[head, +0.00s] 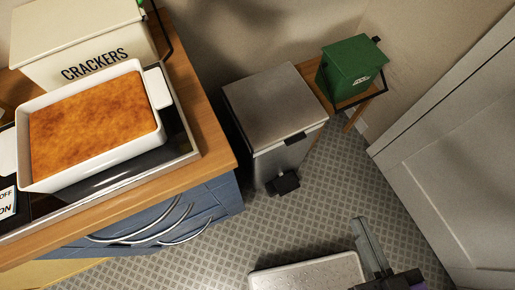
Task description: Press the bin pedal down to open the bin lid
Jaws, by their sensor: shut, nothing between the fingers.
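The bin (282,160) is a grey metal box standing on the floor between the blue cabinet and a small wooden stand. Its flat lid (272,103) is shut, with a small black tab (296,138) at the front edge. The black pedal (284,183) sticks out low at the front of the bin, near the floor. My gripper (361,224) is at the bottom right, its fingers shut and empty. It is in front of the bin, to the right of the pedal and clearly apart from it in the picture. Its height above the floor is hard to tell.
A blue cabinet (215,205) with curved handles stands left of the bin. Its wooden top carries a white dish of baked food (95,120) and a crackers tin (85,45). A green box (352,68) sits on the stand. A white door (455,150) is right. Patterned floor (325,205) is clear before the bin.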

